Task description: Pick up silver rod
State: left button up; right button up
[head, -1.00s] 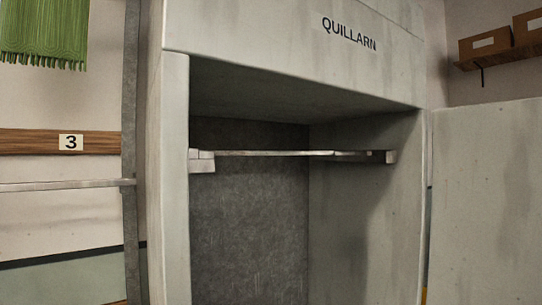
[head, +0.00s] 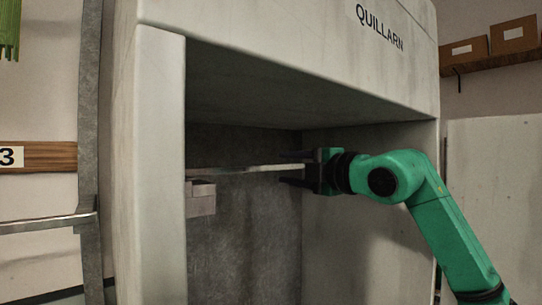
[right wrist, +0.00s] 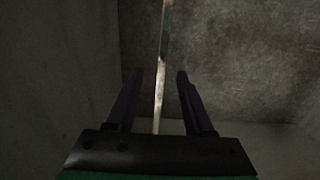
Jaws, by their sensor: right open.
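The silver rod (head: 240,170) runs level across the inside of the grey QUILLARN cabinet (head: 160,170), near its back. Its left end is at a pale block bracket (head: 200,198); its right end is hidden by my right gripper (head: 285,168). That gripper is open, with one dark finger above the rod and one below it in the head view. In the right wrist view, the rod (right wrist: 161,75) passes lengthwise between the two open fingers (right wrist: 158,73), with gaps on both sides. I cannot tell how deep it sits. My left gripper is not in view.
The cabinet's side walls and low ceiling enclose the rod; the space below it looks clear. Outside on the left is another metal rail (head: 45,223) by a grey post (head: 88,130). Boxes (head: 513,36) stand on a shelf at upper right.

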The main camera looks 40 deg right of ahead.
aim_at(265, 166)
jog(key=w+p, duration=0.2)
jog(key=w, duration=0.1)
jog(key=w+p, duration=0.1)
jog(key=w, duration=0.2)
jog(key=w+p, duration=0.2)
jog(key=w, duration=0.1)
jog(key=shift+w+d+f+p, duration=0.2)
jog(key=shift+f+p, duration=0.05)
jog(key=shift+p, duration=0.05)
jog(key=shift+s, duration=0.1)
jog(key=c, duration=0.7)
jog(key=shift+r, duration=0.1)
grip_shut()
